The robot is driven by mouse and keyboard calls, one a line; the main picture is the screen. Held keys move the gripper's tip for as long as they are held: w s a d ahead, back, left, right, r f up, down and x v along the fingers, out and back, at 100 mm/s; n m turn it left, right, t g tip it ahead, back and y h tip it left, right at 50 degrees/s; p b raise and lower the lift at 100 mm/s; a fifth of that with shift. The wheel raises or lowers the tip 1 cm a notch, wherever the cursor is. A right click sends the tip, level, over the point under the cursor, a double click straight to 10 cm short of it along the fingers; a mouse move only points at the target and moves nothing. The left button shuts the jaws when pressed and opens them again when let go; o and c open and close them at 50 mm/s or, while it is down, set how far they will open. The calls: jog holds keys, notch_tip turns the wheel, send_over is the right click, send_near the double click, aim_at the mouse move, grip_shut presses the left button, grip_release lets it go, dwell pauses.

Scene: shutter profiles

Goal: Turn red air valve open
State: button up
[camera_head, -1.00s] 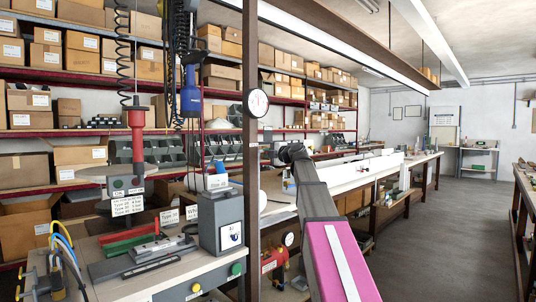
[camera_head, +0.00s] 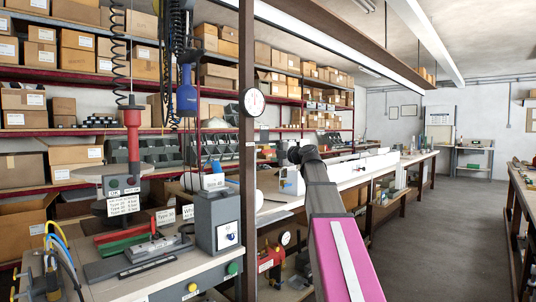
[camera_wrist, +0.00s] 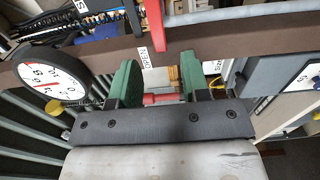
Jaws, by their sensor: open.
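A red valve body (camera_head: 267,261) shows low beside the dark post in the head view, under the bench, with a small gauge (camera_head: 285,238) next to it. In the wrist view, my gripper (camera_wrist: 157,76) is open, with a green-padded finger on each side. A red bar-like part (camera_wrist: 160,98) shows in the gap between the fingers; I cannot tell if it touches them or whether it is the valve's handle. A label reading "OPEN" (camera_wrist: 147,52) is on the brown beam beyond the fingers. My gripper is not visible in the head view.
A dark post (camera_head: 248,170) with a round gauge (camera_head: 253,102) stands in front of the bench. A large gauge (camera_wrist: 52,80) lies left of my gripper in the wrist view, and a grey box (camera_wrist: 285,75) lies right. The aisle floor (camera_head: 425,220) is clear.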

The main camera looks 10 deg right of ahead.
jog(key=shift+v, duration=2.05)
